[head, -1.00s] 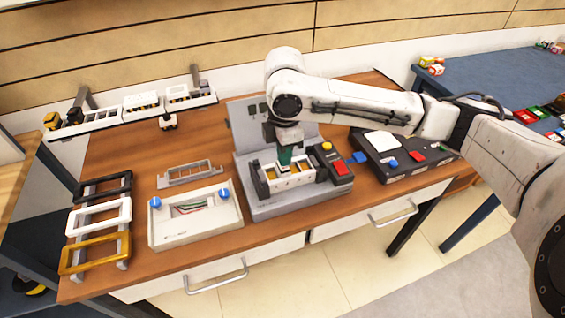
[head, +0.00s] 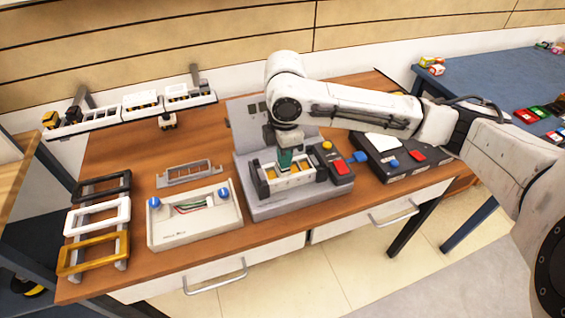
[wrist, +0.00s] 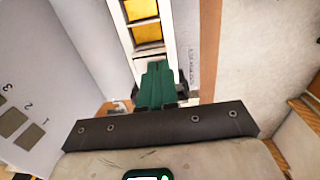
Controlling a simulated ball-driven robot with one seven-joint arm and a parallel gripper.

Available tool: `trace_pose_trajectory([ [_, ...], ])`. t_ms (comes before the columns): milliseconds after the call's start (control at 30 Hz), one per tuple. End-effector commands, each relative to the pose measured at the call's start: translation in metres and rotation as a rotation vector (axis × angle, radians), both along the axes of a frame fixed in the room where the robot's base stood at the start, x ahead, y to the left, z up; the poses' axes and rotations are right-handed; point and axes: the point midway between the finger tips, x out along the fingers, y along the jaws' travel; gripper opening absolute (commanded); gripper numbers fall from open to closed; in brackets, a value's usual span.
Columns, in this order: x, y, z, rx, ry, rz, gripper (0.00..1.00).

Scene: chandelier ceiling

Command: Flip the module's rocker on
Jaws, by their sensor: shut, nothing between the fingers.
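The module (head: 297,179), a white frame with yellow insides, sits in a grey fixture (head: 258,207) with an upright back plate. In the wrist view the frame's white edge (wrist: 172,28) runs around two yellow squares (wrist: 143,20). A pale piece (wrist: 149,50), possibly the rocker, lies just beyond my fingertips; its tilt cannot be told. My gripper (head: 285,171), with green fingers, points down over the module's left part. It also shows in the wrist view (wrist: 157,68), shut and empty. The fingers hide part of the module, and contact cannot be told.
A red button (head: 342,167) and a yellow button (head: 327,146) are at the fixture's right. A dark control box (head: 395,170) stands further right. A white tray (head: 195,235) with blue knobs and coloured frames (head: 95,216) lie left. The back plate (wrist: 45,75) is close to my gripper.

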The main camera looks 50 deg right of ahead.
Motion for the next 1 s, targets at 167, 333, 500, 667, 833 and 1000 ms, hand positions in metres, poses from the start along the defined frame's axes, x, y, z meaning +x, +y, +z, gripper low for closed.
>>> trace_pose_trajectory([
  [167, 0.0, 0.0, -0.003, 0.0, 0.0, 0.0, 0.0],
  [333, 0.0, 0.0, -0.005, 0.0, 0.0, 0.0, 0.0],
  [500, 0.0, 0.0, -0.008, 0.0, 0.0, 0.0, 0.0],
  [667, 0.0, 0.0, -0.004, 0.0, 0.0, 0.0, 0.0],
  [833, 0.0, 0.0, 0.007, 0.0, 0.0, 0.0, 0.0],
  [1000, 0.0, 0.0, 0.02, 0.001, -0.001, 0.0, 0.0],
])
